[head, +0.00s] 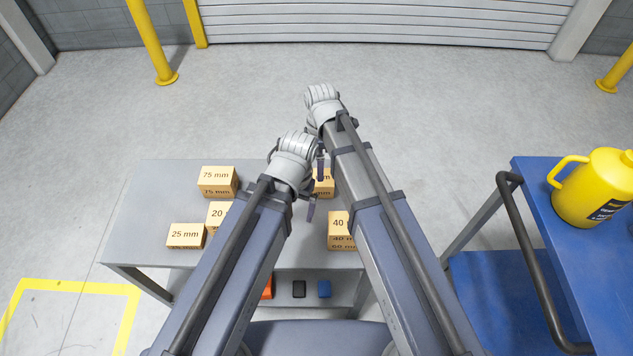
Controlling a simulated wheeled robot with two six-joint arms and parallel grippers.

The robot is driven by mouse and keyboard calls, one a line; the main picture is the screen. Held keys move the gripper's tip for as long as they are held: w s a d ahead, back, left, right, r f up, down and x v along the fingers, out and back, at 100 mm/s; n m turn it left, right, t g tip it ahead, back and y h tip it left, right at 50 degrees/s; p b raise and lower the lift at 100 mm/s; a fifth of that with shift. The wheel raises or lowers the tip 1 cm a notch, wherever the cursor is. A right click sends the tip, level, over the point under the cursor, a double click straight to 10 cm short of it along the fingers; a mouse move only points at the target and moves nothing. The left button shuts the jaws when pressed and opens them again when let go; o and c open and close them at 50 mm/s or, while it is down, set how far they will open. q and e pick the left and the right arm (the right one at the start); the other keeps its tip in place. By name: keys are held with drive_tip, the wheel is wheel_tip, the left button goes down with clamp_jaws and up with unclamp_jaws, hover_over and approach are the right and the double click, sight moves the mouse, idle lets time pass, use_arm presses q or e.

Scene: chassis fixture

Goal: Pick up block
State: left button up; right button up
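Several wooden blocks with printed sizes stand on a grey table. The 75 mm block (217,182) is at the back left, and the 25 mm block (186,236) is at the front left. The 20-labelled block (216,216) is partly hidden by my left arm. The 40-labelled block (340,230) is partly hidden by my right arm. Another block (325,183) shows between my arms, its label mostly covered. My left gripper (315,187) has dark fingers apart beside that block; contact is unclear. My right wrist reaches farther back; its fingers are hidden.
The grey table (140,215) has bare room at its left. A blue cart (545,225) with a dark handle and a yellow jug (597,190) stands at right.

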sight(317, 183)
use_arm(q)
drive_tip(key=shift+f+b, duration=1.1)
drive_tip(key=shift+f, duration=0.15)
use_arm(e)
drive_tip(key=shift+a+f, duration=0.1)
drive_tip(key=shift+f, duration=1.15)
use_arm(q)
drive_tip(key=shift+f, duration=0.15)
use_arm(e)
drive_tip(key=shift+f, duration=0.1)
use_arm(q)
wheel_tip(317, 183, down, 5)
drive_tip(key=b, duration=0.5)
use_arm(e)
drive_tip(key=f, duration=0.5)
drive_tip(key=shift+s+a, duration=0.15)
drive_tip(key=shift+a, duration=0.15)
drive_tip(key=c, duration=1.3)
